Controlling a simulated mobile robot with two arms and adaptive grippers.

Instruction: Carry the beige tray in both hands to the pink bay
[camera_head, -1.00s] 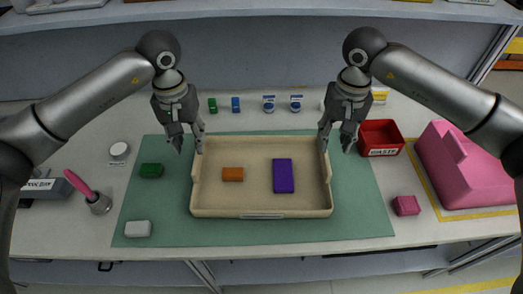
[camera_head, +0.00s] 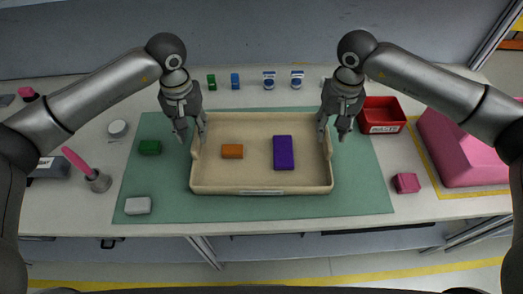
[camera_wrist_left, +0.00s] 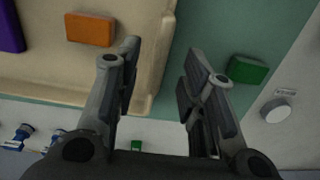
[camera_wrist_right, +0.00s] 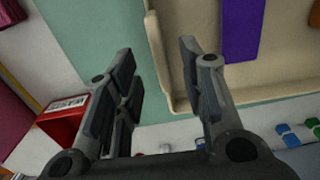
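The beige tray (camera_head: 262,186) lies on the green mat in the middle of the table. It holds an orange block (camera_head: 232,151) and a purple block (camera_head: 283,152). The pink bay (camera_head: 462,150) stands at the right on a yellow-outlined patch. My left gripper (camera_head: 191,133) is open above the tray's left side wall. In the left wrist view one finger is over the tray's inside and the other over the mat. My right gripper (camera_head: 335,133) is open above the right side wall. In the right wrist view its fingers (camera_wrist_right: 160,95) are apart with the wall between them. Contact cannot be told.
On the green mat (camera_head: 360,190) are a green block (camera_head: 149,147) and a white block (camera_head: 137,206). A red bin (camera_head: 383,114) stands behind the mat's right edge, and a pink cube (camera_head: 406,183) lies between mat and bay. A holder with a pink-handled tool (camera_head: 98,180) stands left.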

